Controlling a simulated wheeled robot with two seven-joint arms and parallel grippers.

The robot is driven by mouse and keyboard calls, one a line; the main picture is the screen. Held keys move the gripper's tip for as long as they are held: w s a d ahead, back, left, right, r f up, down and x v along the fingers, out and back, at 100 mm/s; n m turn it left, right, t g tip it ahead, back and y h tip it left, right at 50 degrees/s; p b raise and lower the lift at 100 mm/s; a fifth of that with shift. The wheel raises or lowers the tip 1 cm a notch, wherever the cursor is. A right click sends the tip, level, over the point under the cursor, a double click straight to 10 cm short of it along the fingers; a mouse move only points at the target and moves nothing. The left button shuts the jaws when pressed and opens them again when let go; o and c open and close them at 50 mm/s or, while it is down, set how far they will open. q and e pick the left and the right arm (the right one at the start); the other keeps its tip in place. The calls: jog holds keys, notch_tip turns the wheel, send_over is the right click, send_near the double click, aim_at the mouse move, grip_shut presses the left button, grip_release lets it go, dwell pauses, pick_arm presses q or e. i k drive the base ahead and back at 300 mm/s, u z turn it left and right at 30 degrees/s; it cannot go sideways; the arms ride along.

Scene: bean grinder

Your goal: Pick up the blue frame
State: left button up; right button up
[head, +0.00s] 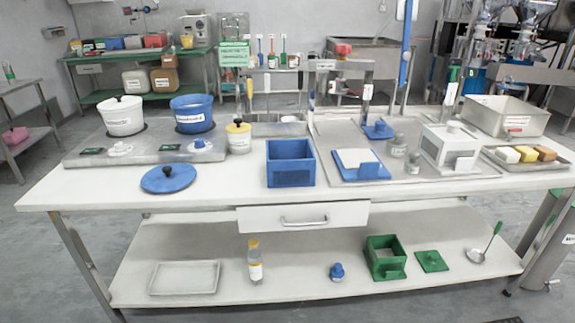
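No part in view is clearly marked as the blue frame. A flat blue frame-like tray (340,175) lies on the right half of the white table, with a cream slab (357,157) in it and a blue raised piece at its front right. An open blue box (291,173) stands left of it, near the front edge, with a dark label on its front. Neither of my grippers shows in the head view.
On the white table (225,185) are a blue lid (168,179), a hob with a white pot (123,117) and blue pot (192,114), a yellow-topped jar (239,138), a white box (449,147) and a metal bin (505,117). The front edge between lid and box is clear.

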aim_at(290, 163)
jog(key=u, duration=0.55)
jog(key=k, duration=0.65)
jog(key=u, duration=0.45)
jog(key=i, duration=1.35)
jog(key=z, duration=0.55)
